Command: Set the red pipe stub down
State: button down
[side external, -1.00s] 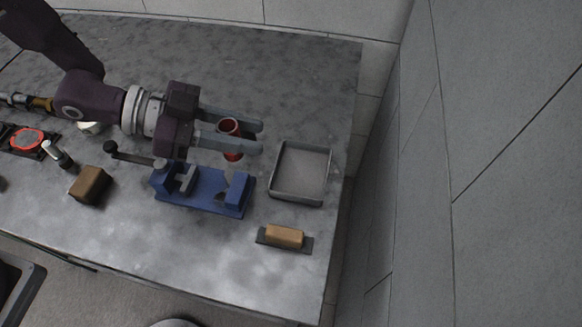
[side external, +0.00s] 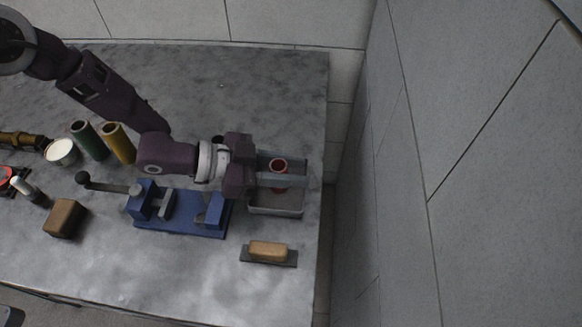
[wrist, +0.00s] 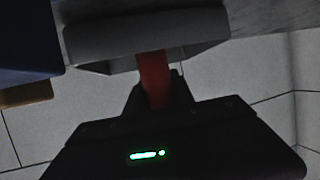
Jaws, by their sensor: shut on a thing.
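The red pipe stub (side external: 279,167) is upright and open-topped, between the fingers of my gripper (side external: 296,178). My gripper is shut on it, over the grey tray (side external: 277,211) at the right of the bench. The fingers and wrist hide part of the tray. In the wrist view the red stub (wrist: 154,76) stands between the dark fingers, with the tray wall (wrist: 145,38) beyond it. I cannot tell whether the stub's lower end touches the tray floor.
A blue vise (side external: 180,222) stands just left of the tray. A wooden-topped brush or block (side external: 268,250) lies in front. A brown block (side external: 65,218), green tube (side external: 90,141) and yellow tube (side external: 119,143) stand left. The bench's right edge is close to the tray.

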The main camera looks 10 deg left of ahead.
jog(key=c, duration=1.1)
grip_release()
jog(key=shift+f, duration=0.1)
jog(key=shift+a+r, duration=0.1)
jog(key=shift+r, duration=0.1)
jog(key=v, duration=1.2)
jog(key=shift+w+r, duration=0.1)
